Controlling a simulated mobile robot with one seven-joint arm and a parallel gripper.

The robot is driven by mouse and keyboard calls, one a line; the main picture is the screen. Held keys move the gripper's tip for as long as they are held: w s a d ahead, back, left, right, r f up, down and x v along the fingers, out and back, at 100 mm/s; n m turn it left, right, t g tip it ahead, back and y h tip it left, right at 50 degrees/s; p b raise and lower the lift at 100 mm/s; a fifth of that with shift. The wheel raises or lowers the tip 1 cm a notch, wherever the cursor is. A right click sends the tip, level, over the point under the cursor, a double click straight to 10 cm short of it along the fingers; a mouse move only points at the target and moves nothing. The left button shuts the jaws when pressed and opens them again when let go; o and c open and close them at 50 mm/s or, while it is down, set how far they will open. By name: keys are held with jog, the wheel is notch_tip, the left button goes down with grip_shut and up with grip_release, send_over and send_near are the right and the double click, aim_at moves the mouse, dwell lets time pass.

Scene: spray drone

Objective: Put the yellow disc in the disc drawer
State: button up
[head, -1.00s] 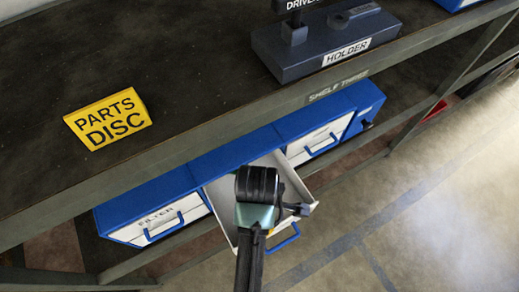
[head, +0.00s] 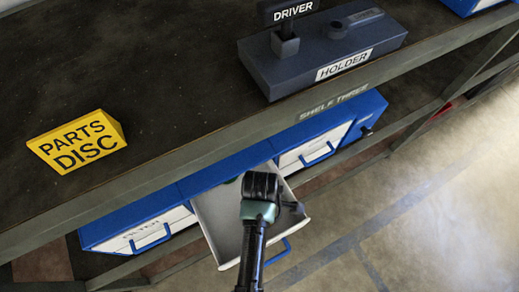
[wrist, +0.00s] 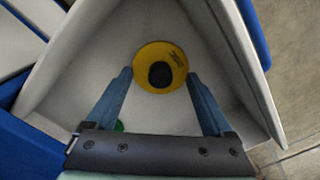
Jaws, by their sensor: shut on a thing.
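The yellow disc (wrist: 148,53), round with a dark centre, shows in the wrist view between the fingertips of my gripper (wrist: 160,78). My gripper is shut on it and holds it over the open drawer. The head view hides the disc behind my arm. The open drawer (head: 222,230) is a white tray with a blue handle, pulled out from under the shelf. Its walls and floor (wrist: 85,70) surround the disc in the wrist view. I cannot read a label on this drawer. I cannot tell whether the disc touches the drawer floor.
A small green thing (wrist: 119,126) lies in the drawer. A closed drawer marked FILTER (head: 140,238) is at left and another closed drawer (head: 312,150) at right. Above, the shelf bears a yellow PARTS DISC sign (head: 77,141) and a dark holder (head: 325,55).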

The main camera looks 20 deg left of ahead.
jog(key=shift+f, duration=0.55)
jog(key=shift+f, duration=0.1)
jog(key=o, duration=1.1)
notch_tip(320, 180, up, 12)
jog(key=shift+r+p, duration=0.15)
jog(key=shift+p, duration=0.45)
